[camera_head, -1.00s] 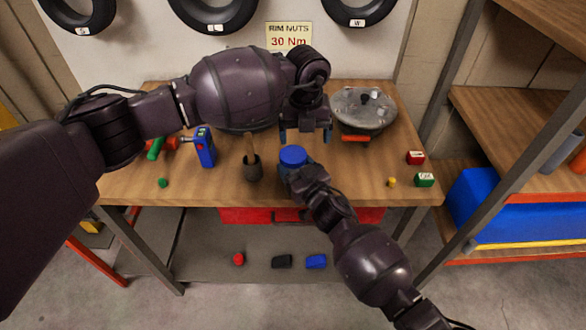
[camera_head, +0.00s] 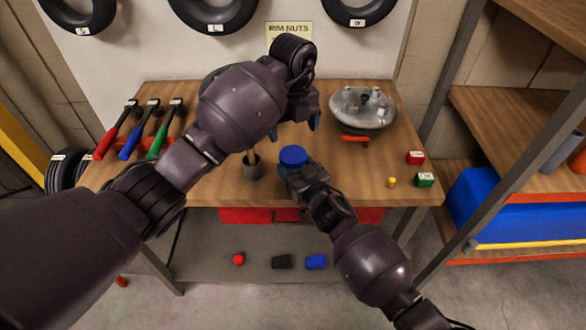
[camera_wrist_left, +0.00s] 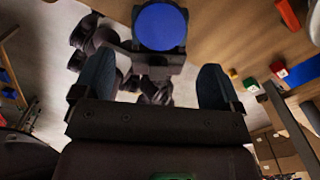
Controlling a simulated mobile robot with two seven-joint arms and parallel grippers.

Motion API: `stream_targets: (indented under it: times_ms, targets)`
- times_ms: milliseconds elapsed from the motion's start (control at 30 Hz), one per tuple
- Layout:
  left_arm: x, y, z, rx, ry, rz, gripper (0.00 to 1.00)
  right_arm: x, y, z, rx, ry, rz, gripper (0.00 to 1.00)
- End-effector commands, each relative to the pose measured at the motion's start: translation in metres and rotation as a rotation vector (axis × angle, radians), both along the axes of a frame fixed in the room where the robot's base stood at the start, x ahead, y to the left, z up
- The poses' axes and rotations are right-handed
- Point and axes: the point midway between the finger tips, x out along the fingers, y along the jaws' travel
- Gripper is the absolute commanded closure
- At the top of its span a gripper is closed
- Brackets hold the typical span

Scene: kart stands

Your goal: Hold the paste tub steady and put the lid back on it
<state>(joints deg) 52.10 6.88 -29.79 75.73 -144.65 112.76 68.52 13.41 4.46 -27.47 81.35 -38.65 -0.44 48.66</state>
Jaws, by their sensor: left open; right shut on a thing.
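The paste tub shows as a round blue top (camera_head: 293,155) near the front middle of the bench, and as a flat blue disc in the left wrist view (camera_wrist_left: 160,27). The disc looks like the lid lying level on the tub; the tub's wall is mostly hidden, so I cannot tell how firmly it sits. My right gripper (camera_head: 290,169) is shut on the tub from the front; it also shows in the left wrist view (camera_wrist_left: 158,60). My left gripper (camera_head: 296,126) is open and empty, just behind and above the tub. Its blue fingers (camera_wrist_left: 157,82) are apart from the disc.
Hammer-like tools (camera_head: 157,128) lie at the left. Small red (camera_head: 415,157) and green (camera_head: 424,180) boxes sit at the right edge. My left arm covers the bench's left middle.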

Motion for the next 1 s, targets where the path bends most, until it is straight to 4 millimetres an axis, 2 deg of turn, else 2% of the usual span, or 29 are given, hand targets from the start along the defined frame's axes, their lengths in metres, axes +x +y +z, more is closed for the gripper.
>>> stream_targets:
  times_ms: [267, 700, 1000]
  targets:
    - [0.0, 0.0, -0.007, 0.0, 0.001, -0.001, 0.1, 0.0, 0.0, 0.0, 0.0, 0.0, 0.0, 1.0]
    - [0.0, 0.0, -0.063, 0.0, 0.001, 0.0, 0.1, 0.0, 0.0, 0.0, 0.0, 0.0, 0.0, 1.0]
    - [0.0, 0.0, -0.08, -0.001, 0.0, -0.001, 0.1, 0.0, 0.0, 0.0, 0.0, 0.0, 0.0, 1.0]
